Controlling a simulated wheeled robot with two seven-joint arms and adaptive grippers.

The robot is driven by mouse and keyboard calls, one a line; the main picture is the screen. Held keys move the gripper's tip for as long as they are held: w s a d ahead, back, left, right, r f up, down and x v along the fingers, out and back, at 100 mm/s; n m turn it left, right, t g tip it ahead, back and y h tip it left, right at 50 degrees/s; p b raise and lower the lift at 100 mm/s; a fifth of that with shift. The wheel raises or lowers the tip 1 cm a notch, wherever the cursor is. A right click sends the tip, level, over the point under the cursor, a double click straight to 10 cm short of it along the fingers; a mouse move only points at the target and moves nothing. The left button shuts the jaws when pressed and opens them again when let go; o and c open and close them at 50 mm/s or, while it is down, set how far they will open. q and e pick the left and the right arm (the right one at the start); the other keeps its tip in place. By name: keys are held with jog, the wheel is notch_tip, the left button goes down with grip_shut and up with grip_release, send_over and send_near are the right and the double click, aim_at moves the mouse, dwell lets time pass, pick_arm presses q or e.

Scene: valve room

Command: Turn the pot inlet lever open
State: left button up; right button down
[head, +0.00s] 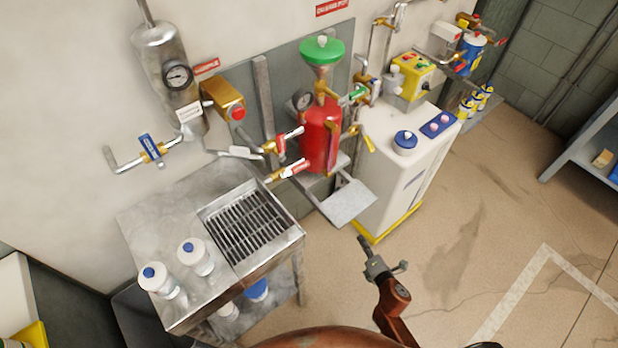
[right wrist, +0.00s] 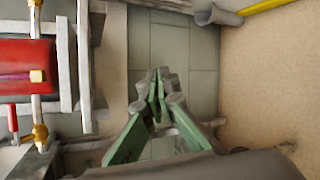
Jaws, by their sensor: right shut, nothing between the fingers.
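The red pot (head: 320,135) with a green funnel (head: 322,50) on top is fixed at the wall. Several levers sit around it: a red one (head: 281,145) and a lower red one (head: 295,168) on its left, a green one (head: 352,96) and a yellow one (head: 366,138) on its right. I cannot read which is the inlet lever. My right gripper (head: 363,243) is shut and empty, below and right of the pot, apart from every lever. In the right wrist view its fingers (right wrist: 158,82) meet at the tips; the pot (right wrist: 28,66) lies left. My left gripper is out of view.
A steel sink bench (head: 160,215) with white bottles (head: 195,255) stands left. A grey plate (head: 348,203) juts out below the pot. A white cabinet (head: 385,180) stands right of it, and a blue-handled valve (head: 150,148) is on the left wall. Floor (head: 480,230) at right is clear.

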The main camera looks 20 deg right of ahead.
jog(key=w+a+r+n+t+y, duration=0.1)
jog(key=w+a+r+n+t, duration=0.15)
jog(key=r, duration=0.55)
jog(key=w+a+r+n+t+y, duration=0.1)
jog(key=r+n, duration=0.3)
jog(key=r, duration=0.3)
jog(key=n+y, duration=0.4)
jog(key=n, duration=0.6)
send_near(296, 169)
jog(key=w+d+f, duration=0.1)
jog(key=w+f, duration=0.2)
jog(key=f, duration=0.2)
pick_arm(q)
jog(key=p, duration=0.1)
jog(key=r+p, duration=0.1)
jog(key=p, duration=0.1)
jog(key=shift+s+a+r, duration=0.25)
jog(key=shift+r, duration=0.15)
pick_arm(e)
jog(key=w+r, duration=0.1)
jog(key=w, duration=0.1)
jog(key=w+r, duration=0.1)
jog(key=shift+w+a+r, duration=0.15)
jog(key=shift+a+r, duration=0.1)
jog(key=shift+r, duration=0.05)
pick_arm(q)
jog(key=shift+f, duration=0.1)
